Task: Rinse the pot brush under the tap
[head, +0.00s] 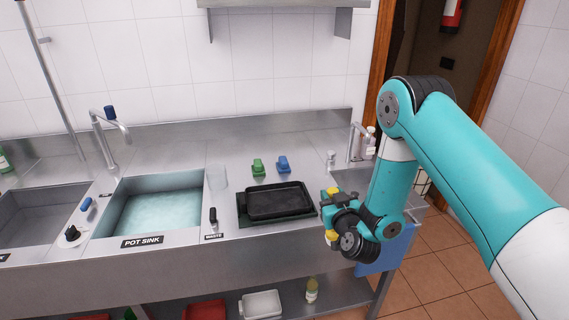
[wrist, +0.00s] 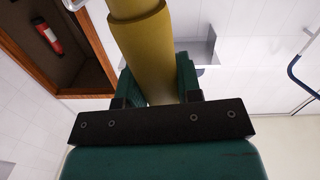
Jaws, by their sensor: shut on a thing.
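My gripper (head: 338,211) is in front of the counter's right part, right of the black tray. It is shut on a thick yellow cylindrical thing (wrist: 146,50), which fits the pot brush's handle; no bristles can be made out. In the head view yellow parts of it (head: 331,238) show above and below my gripper. The tap (head: 98,135) has a curved spout and a blue top, and stands behind the left part of the pot sink (head: 150,205). The sink holds pale blue-green water. No stream is visible from the tap. My gripper is far right of both.
A black tray (head: 279,201) lies on a dark green mat. Green (head: 258,167) and blue (head: 284,164) small items lie behind it. A clear cup (head: 217,177) and a black handle (head: 212,216) stand between sink and tray. Another tap (head: 356,140) is at the right.

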